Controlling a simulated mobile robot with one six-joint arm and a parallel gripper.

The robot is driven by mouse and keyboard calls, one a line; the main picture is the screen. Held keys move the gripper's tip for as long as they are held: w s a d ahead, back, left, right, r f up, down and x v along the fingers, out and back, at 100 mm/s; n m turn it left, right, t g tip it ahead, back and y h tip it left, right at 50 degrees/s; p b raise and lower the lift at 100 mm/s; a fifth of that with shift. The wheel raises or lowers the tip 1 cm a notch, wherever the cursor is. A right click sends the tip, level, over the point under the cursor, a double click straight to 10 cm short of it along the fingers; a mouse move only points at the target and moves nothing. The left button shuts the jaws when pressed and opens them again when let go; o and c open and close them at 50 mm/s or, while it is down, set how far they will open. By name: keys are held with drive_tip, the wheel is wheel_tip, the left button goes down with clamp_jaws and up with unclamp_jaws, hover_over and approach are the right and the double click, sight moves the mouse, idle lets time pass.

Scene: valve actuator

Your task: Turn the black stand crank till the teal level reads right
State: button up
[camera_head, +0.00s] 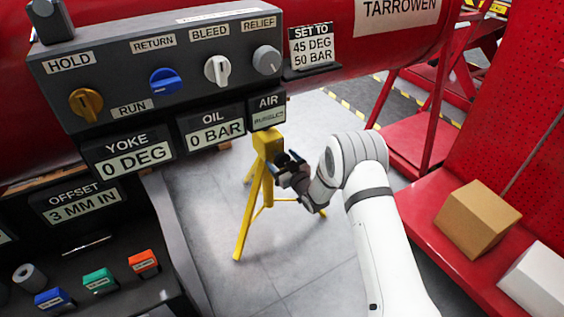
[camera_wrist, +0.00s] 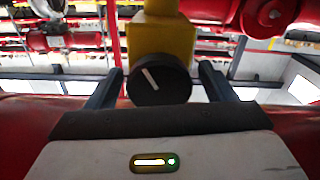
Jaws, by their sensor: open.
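In the wrist view, a round black knob (camera_wrist: 158,80) with a white pointer line sits on the front of a yellow stand head (camera_wrist: 160,38). The line leans up and to the left. My gripper (camera_wrist: 160,88) is open, with one finger on each side of the knob and a visible gap to each. In the head view the yellow tripod stand (camera_head: 266,150) stands on the floor and my gripper (camera_head: 292,168) is at its head, hiding the knob. I cannot make out a teal level or a crank handle in either view.
A grey panel (camera_head: 200,57) with several knobs hangs left of the stand. Displays read YOKE 0 DEG (camera_head: 132,160) and OIL 0 BAR (camera_head: 208,135). A sign (camera_head: 312,47) says 45 DEG, 50 BAR. Boxes (camera_head: 478,218) sit on a red shelf at right.

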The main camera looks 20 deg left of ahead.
drive_tip(key=shift+w+a, duration=0.4)
drive_tip(key=shift+a, duration=0.1)
drive_tip(key=c, duration=0.9)
drive_tip(key=shift+d+f, duration=0.1)
drive_tip(key=shift+d, duration=0.15)
drive_tip(key=shift+c, duration=0.4)
drive_tip(key=shift+a, duration=0.15)
drive_tip(key=shift+m, duration=0.3)
drive_tip(key=shift+a+r+m+b, duration=0.1)
drive_tip(key=shift+m+b, duration=0.25)
drive_tip(key=shift+m, duration=0.9)
drive_tip(key=shift+a+r+m+b, duration=0.1)
drive_tip(key=shift+m+b, duration=0.25)
drive_tip(key=shift+m, duration=0.9)
